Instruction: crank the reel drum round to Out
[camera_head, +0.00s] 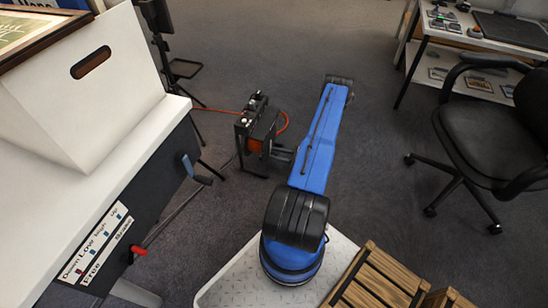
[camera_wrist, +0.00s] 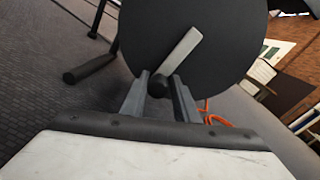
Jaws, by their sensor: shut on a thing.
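The reel (camera_head: 256,128) stands on the carpet in the head view, a dark unit with orange cord on its drum. In the wrist view the drum's dark round side (camera_wrist: 150,35) fills the upper middle. A pale flat crank arm (camera_wrist: 182,47) runs across it, slanting down-left to a black knob (camera_wrist: 158,86). My gripper (camera_wrist: 159,98) has its two grey fingers on either side of this knob and is shut on it. In the head view my gripper is mostly hidden beside the reel. No Out mark can be read.
Orange cable (camera_head: 217,110) trails left on the floor. A grey bench (camera_head: 30,185) with a white box (camera_head: 95,95) and a lever panel (camera_head: 100,240) stands at left. An office chair (camera_head: 485,150) is at right. A slatted wooden crate (camera_head: 375,280) is at front. Carpet between is clear.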

